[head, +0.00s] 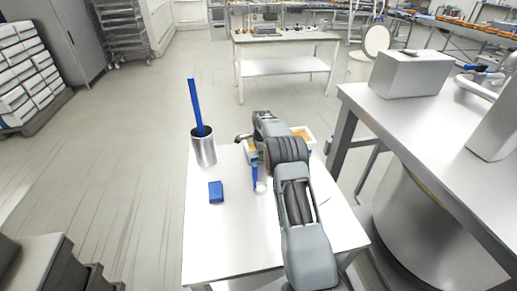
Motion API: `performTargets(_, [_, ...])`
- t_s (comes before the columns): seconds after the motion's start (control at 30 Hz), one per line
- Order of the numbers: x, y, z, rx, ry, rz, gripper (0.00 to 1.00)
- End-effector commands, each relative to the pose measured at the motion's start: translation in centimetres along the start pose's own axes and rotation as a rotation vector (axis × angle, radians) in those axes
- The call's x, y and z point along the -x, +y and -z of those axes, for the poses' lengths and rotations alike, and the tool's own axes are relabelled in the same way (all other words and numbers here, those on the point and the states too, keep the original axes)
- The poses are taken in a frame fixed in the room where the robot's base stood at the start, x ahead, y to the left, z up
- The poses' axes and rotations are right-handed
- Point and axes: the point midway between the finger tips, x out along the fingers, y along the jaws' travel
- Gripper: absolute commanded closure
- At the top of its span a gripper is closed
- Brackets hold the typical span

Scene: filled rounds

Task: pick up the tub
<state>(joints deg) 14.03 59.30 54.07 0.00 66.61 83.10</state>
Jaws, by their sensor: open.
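A white tub (303,134) with orange contents stands at the far side of the small white table (230,245). My arm hides its middle; its right rim shows, and a bit of orange shows left of the arm. My gripper (250,138) is at the tub, largely hidden behind my own wrist. One dark finger shows at the tub's left side, and the jaws look open. I cannot tell whether the fingers touch the tub.
A metal cup (203,148) holding a blue stick (195,105) stands left of the tub. A blue block (216,191) and a blue item with a white end (256,176) lie nearer. A steel table (430,130) stands right. The table's front left is clear.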

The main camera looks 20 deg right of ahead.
Motion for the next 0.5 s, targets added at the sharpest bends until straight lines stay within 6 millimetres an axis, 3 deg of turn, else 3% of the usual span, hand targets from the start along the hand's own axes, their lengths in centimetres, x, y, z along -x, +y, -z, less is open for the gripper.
performTargets(0.07, [0.01, 0.0, -0.01, 0.0, 0.0, 0.0, 0.55])
performTargets(0.5, [0.05, 0.0, -0.01, 0.0, 0.0, 0.0, 0.97])
